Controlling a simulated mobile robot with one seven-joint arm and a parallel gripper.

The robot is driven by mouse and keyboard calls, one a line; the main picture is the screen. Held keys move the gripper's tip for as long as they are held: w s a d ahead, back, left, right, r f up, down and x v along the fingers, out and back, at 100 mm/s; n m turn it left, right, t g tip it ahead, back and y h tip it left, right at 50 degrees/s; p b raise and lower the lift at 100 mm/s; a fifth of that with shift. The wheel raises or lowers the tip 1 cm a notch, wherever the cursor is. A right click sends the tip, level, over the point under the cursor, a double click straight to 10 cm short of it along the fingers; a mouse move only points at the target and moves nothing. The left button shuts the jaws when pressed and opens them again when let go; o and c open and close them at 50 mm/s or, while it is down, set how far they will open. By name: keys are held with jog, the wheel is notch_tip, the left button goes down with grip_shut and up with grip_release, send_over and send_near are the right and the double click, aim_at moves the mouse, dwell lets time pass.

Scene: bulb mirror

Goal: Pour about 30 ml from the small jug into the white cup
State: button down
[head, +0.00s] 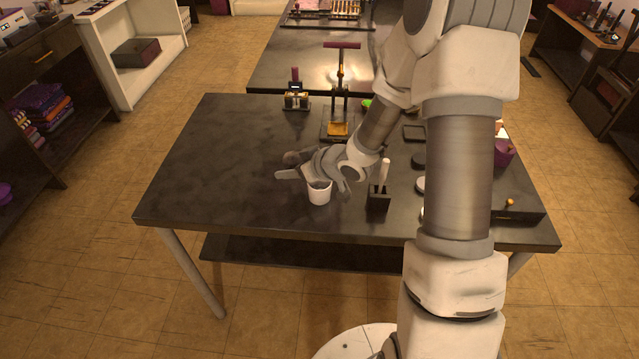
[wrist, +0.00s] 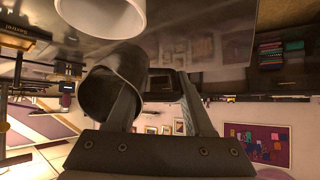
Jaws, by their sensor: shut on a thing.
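The white cup (head: 319,195) stands upright on the dark table near its front edge; its white wall also shows at the top of the wrist view (wrist: 112,12). My gripper (head: 288,166) is just above and behind the cup, mostly covering the small jug. In the wrist view, my gripper (wrist: 158,92) is shut on the small dark grey jug (wrist: 128,62), which is close to the cup. The jug's open mouth faces the lower left of that view, and the jug looks tilted.
A dark block with a white-handled tool (head: 379,198) stands just right of the cup. A press-like stand (head: 340,100) and a small device (head: 295,95) are at the back. A purple pot (head: 503,153) is at the right. The table's left side (head: 210,160) is clear.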

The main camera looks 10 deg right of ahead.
jog(key=shift+f+b, duration=0.15)
jog(key=shift+b, duration=0.35)
jog(key=shift+t+b, duration=0.4)
jog(key=shift+b, duration=0.05)
jog(key=shift+w+r+y, duration=0.1)
jog(key=shift+r+y, duration=0.15)
jog(key=shift+y, duration=0.05)
jog(key=shift+w+a, duration=0.15)
jog(key=shift+w, duration=0.05)
jog(key=shift+w+a, duration=0.15)
jog(key=shift+w, duration=0.1)
jog(key=shift+r+t+y+b, duration=0.3)
jog(key=shift+t+y+b, duration=0.15)
jog(key=shift+b, duration=1)
dwell(0.8)
